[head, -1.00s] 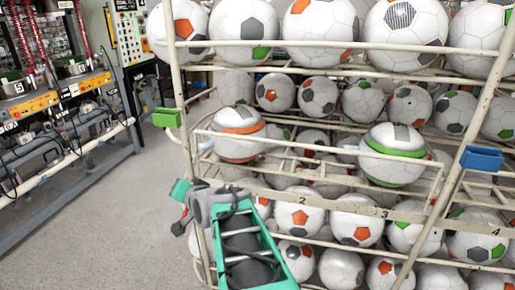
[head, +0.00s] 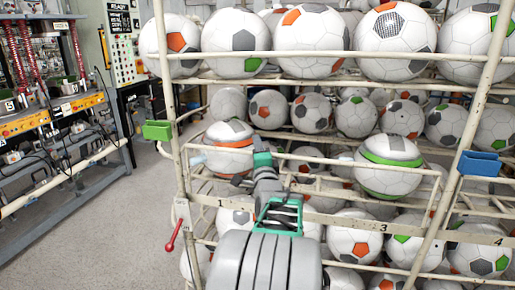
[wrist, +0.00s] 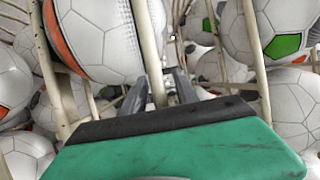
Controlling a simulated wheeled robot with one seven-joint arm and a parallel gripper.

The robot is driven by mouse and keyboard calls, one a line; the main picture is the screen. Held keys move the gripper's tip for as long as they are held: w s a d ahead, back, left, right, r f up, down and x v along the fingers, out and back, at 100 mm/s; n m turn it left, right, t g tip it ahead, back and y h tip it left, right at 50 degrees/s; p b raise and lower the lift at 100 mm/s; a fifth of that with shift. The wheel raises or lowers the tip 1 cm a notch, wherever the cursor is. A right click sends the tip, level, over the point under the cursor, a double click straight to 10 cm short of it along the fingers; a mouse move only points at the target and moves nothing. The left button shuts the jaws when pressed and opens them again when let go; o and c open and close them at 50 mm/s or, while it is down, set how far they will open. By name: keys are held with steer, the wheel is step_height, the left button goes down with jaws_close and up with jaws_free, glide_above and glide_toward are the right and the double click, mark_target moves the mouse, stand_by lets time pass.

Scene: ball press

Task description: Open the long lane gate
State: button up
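The cream rail (head: 310,160) runs across the front of the two banded balls; I cannot tell which bar is the long lane gate. My gripper (head: 263,160) is at this rail, just right of the orange-banded ball (head: 229,140). In the wrist view, its grey fingers (wrist: 160,88) stand apart, one on each side of a cream bar (wrist: 150,45). I cannot tell whether they touch the bar. The orange-banded ball (wrist: 95,38) is close to the left of the fingers. The fingertips are partly hidden.
A green-banded ball (head: 388,160) sits to the right. Several soccer balls fill the rack. The floor (head: 110,220) at left is clear.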

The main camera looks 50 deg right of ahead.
steer(key=shift+c, duration=0.4)
jaws_close()
stand_by(0.9)
